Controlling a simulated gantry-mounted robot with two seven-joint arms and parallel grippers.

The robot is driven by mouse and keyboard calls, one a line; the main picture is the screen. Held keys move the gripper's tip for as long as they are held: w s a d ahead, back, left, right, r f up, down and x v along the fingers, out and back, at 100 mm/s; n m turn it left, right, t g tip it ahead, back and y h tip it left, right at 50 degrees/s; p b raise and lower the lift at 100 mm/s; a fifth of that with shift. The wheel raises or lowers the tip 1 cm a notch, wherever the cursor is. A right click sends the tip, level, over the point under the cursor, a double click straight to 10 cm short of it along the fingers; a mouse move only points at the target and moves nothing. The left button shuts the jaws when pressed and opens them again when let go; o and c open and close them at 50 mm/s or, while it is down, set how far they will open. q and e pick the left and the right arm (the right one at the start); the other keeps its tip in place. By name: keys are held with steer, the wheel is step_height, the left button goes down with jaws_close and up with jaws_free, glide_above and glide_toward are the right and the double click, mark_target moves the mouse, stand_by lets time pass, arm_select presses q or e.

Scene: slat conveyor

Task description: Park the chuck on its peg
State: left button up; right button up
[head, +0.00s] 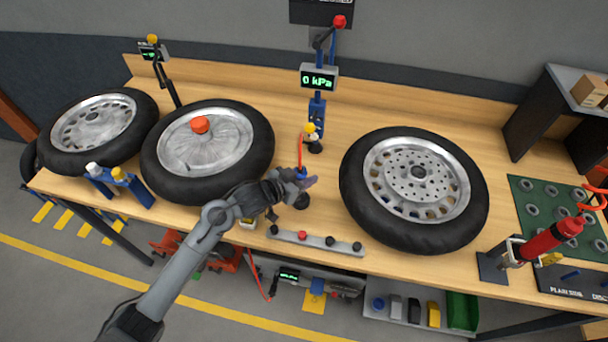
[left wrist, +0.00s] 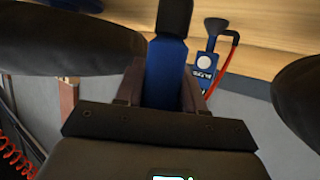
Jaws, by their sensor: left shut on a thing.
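My left gripper (head: 304,182) reaches in over the front middle of the bench, between two wheels. It is shut on the chuck (head: 301,173), a small blue piece with a red hose running up from it toward the gauge post. In the left wrist view the held blue body (left wrist: 166,72) with its black end stands between the finger sides (left wrist: 162,90). Behind the gripper is a small black stand with a yellow top (head: 312,138); I cannot tell whether it is the peg. My right gripper is not in view.
A blue gauge post (head: 317,107) carries a display reading 0 kPa (head: 319,78). A large wheel (head: 455,235) lies to the right, another with an orange knob (head: 255,150) to the left. A low rail with knobs (head: 315,243) lies at the front edge. A red cylinder tool (head: 545,240) stands far right.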

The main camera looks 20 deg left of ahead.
arm_select(q)
steer(key=shift+f+b, duration=0.45)
steer(key=shift+f, duration=0.3)
stand_by(0.8)
steer(key=o, duration=1.2)
steer(key=shift+r, duration=0.1)
step_height(320, 180, up, 11)
steer(key=p, duration=1.1)
steer(key=shift+p, duration=0.4)
